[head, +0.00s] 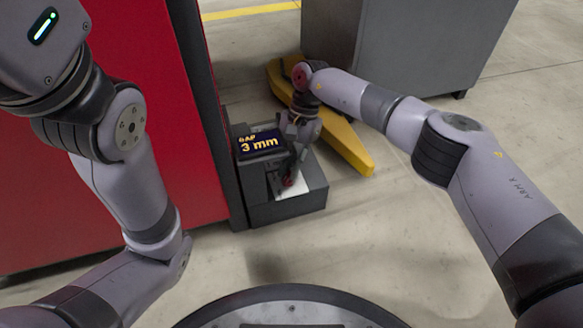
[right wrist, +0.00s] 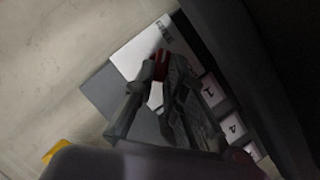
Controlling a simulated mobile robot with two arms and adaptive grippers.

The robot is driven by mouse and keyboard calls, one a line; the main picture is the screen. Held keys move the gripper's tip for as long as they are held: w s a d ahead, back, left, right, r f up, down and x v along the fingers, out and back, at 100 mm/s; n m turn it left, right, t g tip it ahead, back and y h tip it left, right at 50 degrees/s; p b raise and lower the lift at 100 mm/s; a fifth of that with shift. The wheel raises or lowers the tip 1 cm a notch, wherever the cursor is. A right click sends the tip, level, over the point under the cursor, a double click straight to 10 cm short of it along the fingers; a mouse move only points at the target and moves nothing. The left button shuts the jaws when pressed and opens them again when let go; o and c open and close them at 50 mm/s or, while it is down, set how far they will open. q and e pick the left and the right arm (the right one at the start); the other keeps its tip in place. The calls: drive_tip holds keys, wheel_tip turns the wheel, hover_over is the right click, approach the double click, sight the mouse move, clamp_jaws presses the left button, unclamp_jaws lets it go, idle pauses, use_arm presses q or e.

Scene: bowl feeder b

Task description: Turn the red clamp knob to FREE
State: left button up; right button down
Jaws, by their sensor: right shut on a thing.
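The red clamp knob (head: 289,181) sits on the light plate of a small grey unit beside the red cabinet. My right gripper (head: 286,184) reaches down over it from above and is shut on the knob. In the right wrist view the red knob (right wrist: 161,58) shows between the fingertips (right wrist: 158,74), partly covered by them.
A dark display (head: 260,144) on the grey unit (head: 290,208) reads "GAP 3 mm". The red cabinet (head: 190,95) stands close at the left. A yellow floor piece (head: 350,150) and a grey cabinet (head: 400,45) lie behind. Open floor (head: 400,230) is at the right.

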drive_tip(key=shift+n, duration=0.5)
drive_tip(key=c, duration=1.6)
unclamp_jaws()
drive_tip(key=shift+c, duration=0.2)
drive_tip(key=shift+w, duration=0.1)
drive_tip(key=v, duration=1.2)
drive_tip(key=shift+a, duration=0.25)
